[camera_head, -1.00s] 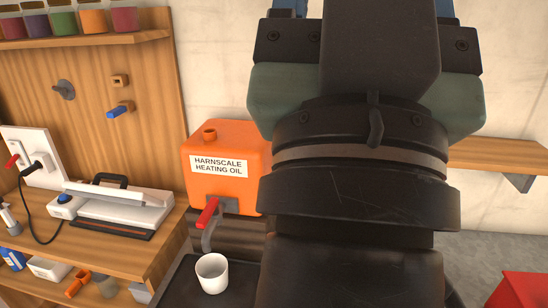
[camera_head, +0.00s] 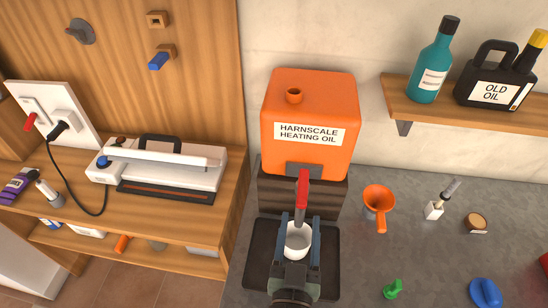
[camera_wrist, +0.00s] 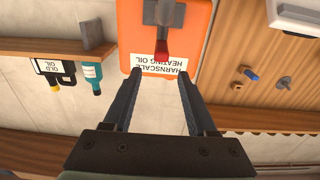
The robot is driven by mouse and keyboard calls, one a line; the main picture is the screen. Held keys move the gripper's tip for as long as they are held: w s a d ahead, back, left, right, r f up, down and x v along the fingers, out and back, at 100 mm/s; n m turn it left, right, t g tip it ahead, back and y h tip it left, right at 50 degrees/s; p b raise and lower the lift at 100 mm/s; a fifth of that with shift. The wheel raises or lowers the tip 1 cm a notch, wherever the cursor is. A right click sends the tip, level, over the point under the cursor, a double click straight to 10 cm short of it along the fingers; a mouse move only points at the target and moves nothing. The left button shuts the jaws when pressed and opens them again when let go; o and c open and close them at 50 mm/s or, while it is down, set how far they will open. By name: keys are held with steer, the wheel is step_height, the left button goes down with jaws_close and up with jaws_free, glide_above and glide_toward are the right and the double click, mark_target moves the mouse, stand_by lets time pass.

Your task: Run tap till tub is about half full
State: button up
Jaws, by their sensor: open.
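The white tub (camera_head: 298,240) stands on a dark tray (camera_head: 258,240), below the tap of the orange oil tank (camera_head: 335,98). The red tap handle (camera_head: 303,188) is at the tank's lower front; it also shows in the wrist view (camera_wrist: 162,50), where the tank hangs upside down. My gripper (camera_head: 299,222) is open and empty. In the head view its fingers appear either side of the tub, but the wrist view shows no tub between them; there they point at the tank's label. The tub's contents and the spout cannot be made out clearly.
An orange funnel (camera_head: 378,200) stands right of the tank. A brush in a holder (camera_head: 434,209), a green item (camera_head: 393,289) and a blue item (camera_head: 485,292) sit on the grey surface. A wooden bench (camera_head: 190,225) with a sealer-like machine (camera_head: 165,168) is at left. A shelf (camera_head: 400,103) holds bottles.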

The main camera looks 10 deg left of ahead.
mark_target(305, 170)
steer(key=shift+s+a+f, duration=0.2)
steer(key=shift+a+f, duration=0.05)
steer(key=shift+f, duration=0.35)
steer(key=w, duration=0.8)
steer(key=w+p, duration=0.1)
steer(key=w, duration=0.3)
steer(key=shift+w+d, duration=0.25)
steer(key=shift+w, duration=0.1)
jaws_close()
stand_by(0.5)
